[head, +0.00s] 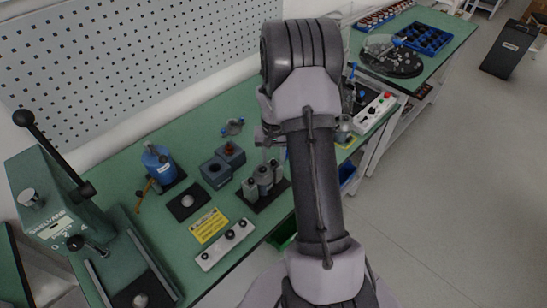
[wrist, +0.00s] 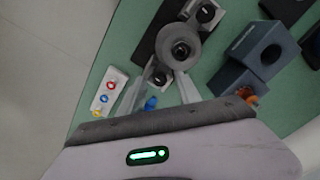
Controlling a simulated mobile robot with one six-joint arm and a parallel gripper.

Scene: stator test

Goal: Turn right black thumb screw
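A dark fixture plate (head: 270,199) on the green bench carries a grey cylinder (head: 264,176) with a small grey post on either side. In the wrist view the cylinder (wrist: 180,47) shows from above, with a black thumb screw on the post (wrist: 206,13) beyond it. The right black thumb screw (wrist: 162,76) is on the nearer post, between my fingers. My gripper (wrist: 166,72) is open, its fingers spread to either side of this post. I cannot tell whether they touch it. In the head view my arm hides most of the gripper.
Dark blue-grey blocks (wrist: 262,50) stand right of the fixture in the wrist view. A white button box (wrist: 108,92) is at left.

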